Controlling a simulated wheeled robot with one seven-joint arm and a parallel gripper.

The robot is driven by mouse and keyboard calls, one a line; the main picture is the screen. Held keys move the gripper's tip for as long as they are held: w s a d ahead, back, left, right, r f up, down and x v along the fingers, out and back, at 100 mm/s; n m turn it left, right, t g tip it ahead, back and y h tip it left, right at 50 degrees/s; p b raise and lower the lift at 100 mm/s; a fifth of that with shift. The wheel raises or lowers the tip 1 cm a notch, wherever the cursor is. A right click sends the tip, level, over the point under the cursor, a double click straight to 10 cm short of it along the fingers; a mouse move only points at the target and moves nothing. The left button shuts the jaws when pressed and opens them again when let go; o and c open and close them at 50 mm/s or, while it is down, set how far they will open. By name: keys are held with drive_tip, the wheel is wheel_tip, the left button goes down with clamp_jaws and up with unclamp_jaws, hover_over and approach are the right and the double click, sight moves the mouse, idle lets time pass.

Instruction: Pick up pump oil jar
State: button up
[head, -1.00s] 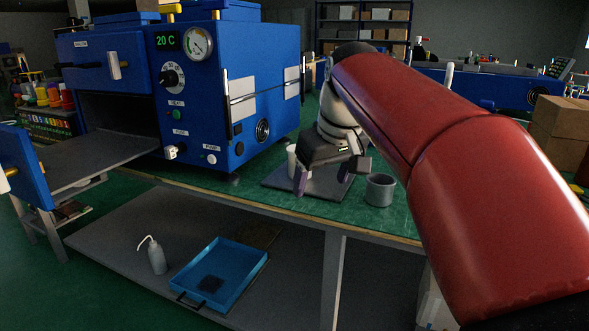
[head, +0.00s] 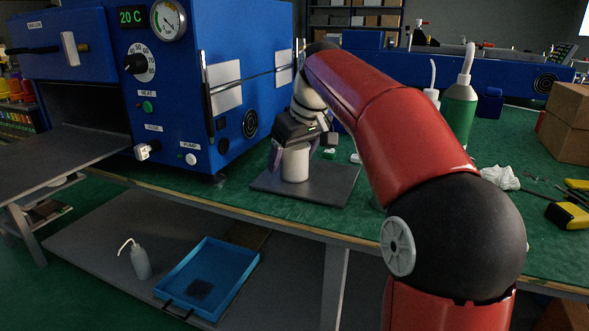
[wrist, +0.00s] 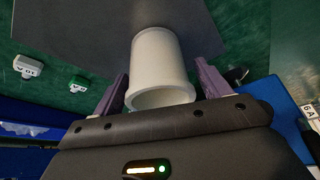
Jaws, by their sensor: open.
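The pump oil jar appears to be the plain white cylinder (head: 296,164), standing upright on a dark grey plate (head: 333,187) on the green bench top. It also shows in the wrist view (wrist: 158,60), with its rim toward my gripper. My gripper (head: 302,150) is at the jar, with its dark body over and behind the jar's top in the head view. In the wrist view, the purple fingers of my gripper (wrist: 161,84) are open, one on each side of the jar. Small gaps show between the fingers and the jar.
A blue oven (head: 225,75) with its door open stands close on the left. A green bottle (head: 459,108), a white cloth (head: 501,177), a yellow-black tool (head: 568,214) and cardboard boxes (head: 568,120) lie to the right. A blue tray (head: 212,277) and a grey wash bottle (head: 140,262) are on the shelf below.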

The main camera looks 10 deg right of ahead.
drive_tip(key=shift+c, duration=0.5)
drive_tip(key=c, duration=1.1)
drive_tip(key=shift+o, duration=0.2)
